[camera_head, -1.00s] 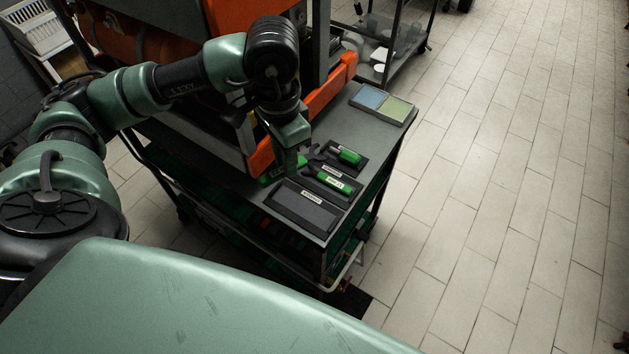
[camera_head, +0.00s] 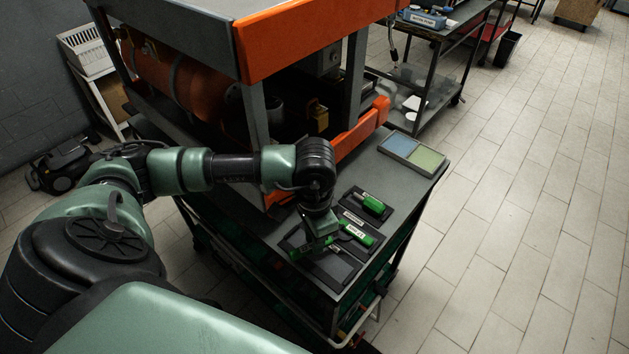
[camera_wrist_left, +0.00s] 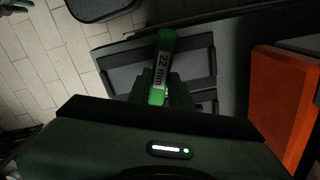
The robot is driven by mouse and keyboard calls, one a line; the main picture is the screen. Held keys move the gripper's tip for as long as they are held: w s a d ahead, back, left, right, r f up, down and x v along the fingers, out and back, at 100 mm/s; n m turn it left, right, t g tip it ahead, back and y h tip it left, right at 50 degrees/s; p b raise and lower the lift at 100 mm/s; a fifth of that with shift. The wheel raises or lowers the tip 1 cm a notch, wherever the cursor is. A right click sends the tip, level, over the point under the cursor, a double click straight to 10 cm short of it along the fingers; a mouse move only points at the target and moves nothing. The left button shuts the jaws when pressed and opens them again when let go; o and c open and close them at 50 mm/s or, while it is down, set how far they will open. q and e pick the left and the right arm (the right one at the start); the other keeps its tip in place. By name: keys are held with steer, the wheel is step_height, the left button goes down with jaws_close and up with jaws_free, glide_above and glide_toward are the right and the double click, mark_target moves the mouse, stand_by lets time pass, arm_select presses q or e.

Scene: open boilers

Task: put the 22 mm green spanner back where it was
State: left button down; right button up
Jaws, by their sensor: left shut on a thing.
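My left gripper (camera_head: 318,236) is shut on the 22 mm green spanner (camera_head: 299,250), low over the trolley's top. In the left wrist view the spanner's green handle (camera_wrist_left: 162,62), marked "22 mm", shows between the fingers (camera_wrist_left: 165,95). The rest of the spanner is hidden by the gripper. An empty dark holder (camera_head: 336,272) lies under and beside the spanner; its recess (camera_wrist_left: 120,80) also shows in the wrist view. I cannot tell whether the spanner touches it.
Two more green-handled tools lie in dark holders, one close beside the gripper (camera_head: 357,234) and one farther back (camera_head: 370,203). A blue and green tray (camera_head: 412,151) sits at the trolley's far corner. The orange-edged boiler frame (camera_head: 362,132) stands close behind. Floor to the right is clear.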

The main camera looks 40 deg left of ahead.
arm_select(q)
steer(key=shift+s+f, duration=0.1)
steer(key=shift+f, duration=0.3)
step_height(320, 180, down, 3)
steer(key=shift+f+b, duration=0.2)
steer(key=shift+b, duration=0.75)
steer(key=c, duration=1.3)
jaws_free()
step_height(320, 180, up, 11)
steer(key=b, duration=0.3)
steer(key=shift+r, duration=0.55)
